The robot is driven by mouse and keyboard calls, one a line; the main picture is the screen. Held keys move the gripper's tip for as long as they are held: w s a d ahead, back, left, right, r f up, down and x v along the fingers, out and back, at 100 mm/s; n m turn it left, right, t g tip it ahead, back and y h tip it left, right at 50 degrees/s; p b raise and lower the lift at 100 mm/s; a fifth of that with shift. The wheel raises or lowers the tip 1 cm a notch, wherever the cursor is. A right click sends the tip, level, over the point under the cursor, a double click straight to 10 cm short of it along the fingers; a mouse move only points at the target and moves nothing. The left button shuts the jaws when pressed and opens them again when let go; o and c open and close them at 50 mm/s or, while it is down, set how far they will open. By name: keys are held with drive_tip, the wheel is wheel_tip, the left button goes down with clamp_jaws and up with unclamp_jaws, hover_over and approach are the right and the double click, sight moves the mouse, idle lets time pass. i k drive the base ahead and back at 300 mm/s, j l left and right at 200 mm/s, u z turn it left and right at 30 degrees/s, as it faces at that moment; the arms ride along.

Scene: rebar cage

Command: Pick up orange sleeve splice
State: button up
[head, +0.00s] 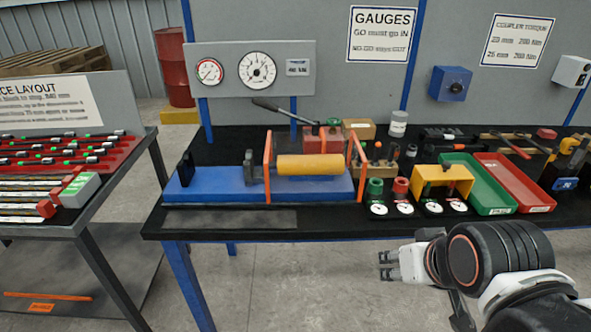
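A yellow-orange cylinder (310,165), which looks like the sleeve splice, lies on its side on a long blue fixture (225,187) on the black bench. It sits between two upright orange frames (268,157). My gripper (383,266) is at the lower right, in front of the bench edge and apart from the cylinder. Its two fingertips point left and look apart, with nothing between them.
Small gauges (404,207), a yellow block (442,180), a green tray (478,184) and a red tray (515,182) stand right of the fixture. A lever handle (280,112) rises behind it. A rebar table (70,225) stands at left.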

sight(485, 147)
drive_tip(key=i+l, duration=0.25)
drive_tip(key=l, duration=0.15)
drive_tip(key=i+l, duration=0.25)
drive_tip(key=l, duration=0.2)
drive_tip(key=i+l, duration=0.2)
drive_tip(key=l, duration=0.2)
drive_tip(key=i+l, duration=0.25)
drive_tip(key=l, duration=0.15)
drive_tip(key=i+l, duration=0.25)
drive_tip(key=l, duration=0.15)
drive_tip(key=i+l, duration=0.25)
drive_tip(key=l, duration=0.2)
